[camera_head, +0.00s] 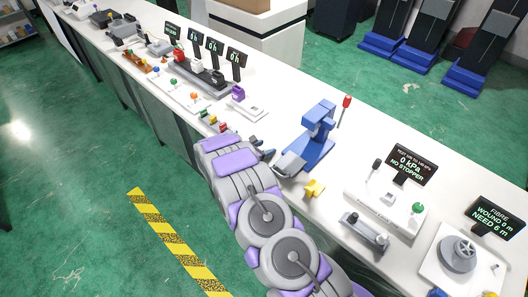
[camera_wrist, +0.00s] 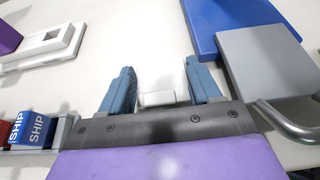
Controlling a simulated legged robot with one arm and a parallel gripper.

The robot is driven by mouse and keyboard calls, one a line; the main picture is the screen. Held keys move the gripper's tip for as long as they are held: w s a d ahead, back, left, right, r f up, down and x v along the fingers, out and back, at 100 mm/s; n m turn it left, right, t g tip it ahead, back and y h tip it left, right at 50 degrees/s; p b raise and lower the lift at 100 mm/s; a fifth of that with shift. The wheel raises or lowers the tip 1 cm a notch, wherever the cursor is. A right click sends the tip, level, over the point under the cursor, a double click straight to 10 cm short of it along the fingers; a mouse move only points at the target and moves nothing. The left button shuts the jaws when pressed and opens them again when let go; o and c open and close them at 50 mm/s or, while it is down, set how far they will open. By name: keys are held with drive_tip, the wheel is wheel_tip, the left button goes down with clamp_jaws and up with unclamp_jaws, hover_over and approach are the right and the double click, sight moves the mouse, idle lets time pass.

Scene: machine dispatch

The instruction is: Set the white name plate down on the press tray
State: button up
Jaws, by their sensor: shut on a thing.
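The white name plate (camera_wrist: 158,98) is a small pale block between my two blue fingers in the wrist view. My gripper (camera_wrist: 160,88) is shut on it, above the white bench. In the head view my gripper (camera_head: 263,147) is just left of the blue press (camera_head: 317,135), and the plate cannot be made out there. The grey press tray (camera_head: 289,164) sits at the press's foot. In the wrist view the flat grey tray (camera_wrist: 268,62) is to the right of my fingers, apart from the plate.
A bent metal bar (camera_wrist: 285,122) lies close to my gripper's right side. Blue and red SHIP blocks (camera_wrist: 38,128) are at left. A yellow piece (camera_head: 314,188) is on the bench (camera_head: 345,165) in front of the press. A red-tipped lever (camera_head: 346,103) rises behind it.

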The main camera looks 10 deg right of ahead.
drive_tip(key=shift+f, duration=0.85)
drive_tip(key=shift+r, duration=0.1)
drive_tip(key=o, duration=1)
drive_tip(key=shift+o, duration=0.2)
